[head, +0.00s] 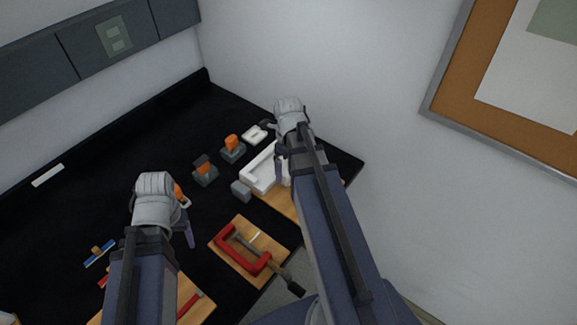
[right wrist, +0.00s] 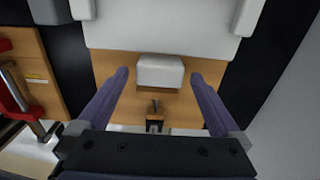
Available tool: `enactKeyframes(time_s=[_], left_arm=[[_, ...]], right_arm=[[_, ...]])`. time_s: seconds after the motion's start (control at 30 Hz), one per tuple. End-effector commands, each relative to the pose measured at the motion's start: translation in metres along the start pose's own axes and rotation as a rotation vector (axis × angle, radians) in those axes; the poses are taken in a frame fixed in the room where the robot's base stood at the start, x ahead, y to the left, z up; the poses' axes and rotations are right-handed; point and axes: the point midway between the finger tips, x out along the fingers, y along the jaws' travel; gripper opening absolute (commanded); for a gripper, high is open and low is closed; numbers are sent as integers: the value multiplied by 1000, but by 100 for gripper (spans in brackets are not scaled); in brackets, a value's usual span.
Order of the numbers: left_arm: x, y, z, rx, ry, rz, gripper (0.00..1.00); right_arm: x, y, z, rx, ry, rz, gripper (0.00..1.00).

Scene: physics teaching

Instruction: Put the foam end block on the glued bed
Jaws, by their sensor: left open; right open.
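A small pale block (right wrist: 160,72), seemingly the foam end block, lies over a wooden board between the fingers of my right gripper (right wrist: 158,74). That gripper is open, with a gap on each side of the block. A white bed (right wrist: 160,28) with raised side pieces lies just beyond the block; I cannot tell whether they touch. I cannot make out any glue. In the head view the white bed (head: 257,178) is partly covered by my right gripper (head: 280,168), and the block is hidden. My left gripper (head: 187,228) is open and empty over the black table.
A grey cube (head: 241,191) stands beside the bed. A red clamp (head: 228,240) lies on another wooden board (head: 272,243). Two dark holders with orange tops (head: 232,148) and a small white piece (head: 254,134) stand behind.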

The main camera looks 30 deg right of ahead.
Motion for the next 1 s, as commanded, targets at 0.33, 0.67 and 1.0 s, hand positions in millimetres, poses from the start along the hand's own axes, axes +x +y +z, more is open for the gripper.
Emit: enactKeyframes(time_s=[0.33, 0.67, 1.0], left_arm=[[-52, -5, 3, 2, 0, 0, 66], [-101, -10, 6, -5, 0, 1, 66], [-114, -11, 7, -10, 0, 2, 66]], right_arm=[[-52, 0, 0, 0, 0, 0, 100], [-102, 0, 0, 0, 0, 0, 100], [-115, 0, 0, 0, 0, 0, 100]])
